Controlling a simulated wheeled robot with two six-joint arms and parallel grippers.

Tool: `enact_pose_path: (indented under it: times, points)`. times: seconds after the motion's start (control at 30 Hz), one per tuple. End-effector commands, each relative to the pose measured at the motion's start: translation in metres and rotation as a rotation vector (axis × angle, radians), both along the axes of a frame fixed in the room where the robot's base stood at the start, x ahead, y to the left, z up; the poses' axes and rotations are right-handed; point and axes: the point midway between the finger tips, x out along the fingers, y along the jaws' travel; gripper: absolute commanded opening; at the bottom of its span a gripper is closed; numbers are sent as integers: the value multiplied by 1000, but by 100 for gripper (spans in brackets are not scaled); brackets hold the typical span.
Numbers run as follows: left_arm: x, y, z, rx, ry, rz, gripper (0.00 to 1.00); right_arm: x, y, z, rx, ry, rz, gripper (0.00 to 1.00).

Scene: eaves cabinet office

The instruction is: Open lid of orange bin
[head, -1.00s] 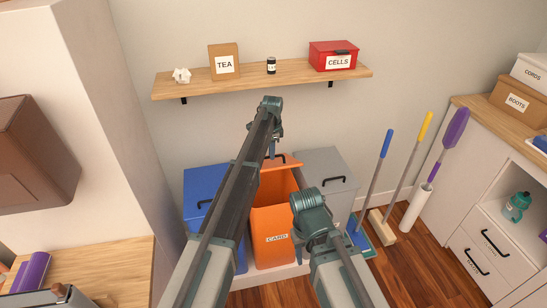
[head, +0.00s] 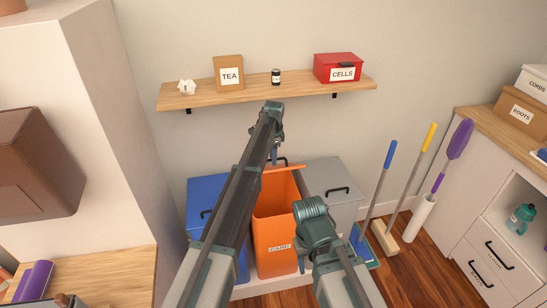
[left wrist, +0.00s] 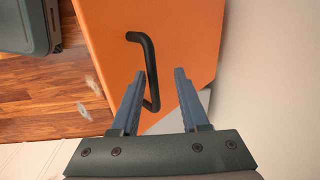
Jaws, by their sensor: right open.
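The orange bin (head: 275,240), labelled CARD, stands between a blue and a grey bin. Its lid (head: 283,169) is raised and shows nearly edge-on, and the dark inside of the bin is visible. In the left wrist view the lid (left wrist: 190,35) fills the middle, with its black bar handle (left wrist: 150,65). My left gripper (head: 274,160) is at the lid. Its fingers (left wrist: 158,72) are spread, with part of the handle between them and a gap beside it. My right gripper (head: 304,246) is in front of the bin's right side, its fingers mostly hidden by its wrist.
The blue bin (head: 205,187) and grey bin (head: 343,210) have shut lids. A shelf (head: 300,92) above carries a TEA box, a small jar and a red CELLS box. Brooms (head: 388,160) lean at the right, beside a white cabinet (head: 470,200).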

Motion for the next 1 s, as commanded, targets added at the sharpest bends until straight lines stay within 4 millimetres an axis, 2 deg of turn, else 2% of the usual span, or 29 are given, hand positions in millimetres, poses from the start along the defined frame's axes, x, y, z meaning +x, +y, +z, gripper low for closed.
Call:
enact_pose_path:
  times: [0.27,0.47,0.67,1.0]
  points:
    - [-3,-2,2,-2,3,-2,45,0,0,2,0,0,0,50]
    - [-4,-2,15,-2,4,-2,45,0,0,15,0,0,0,50]
    - [-5,-3,39,-2,4,-2,45,0,0,39,0,0,0,50]
    - [-8,-3,92,-1,2,-2,45,0,0,92,0,0,1,50]
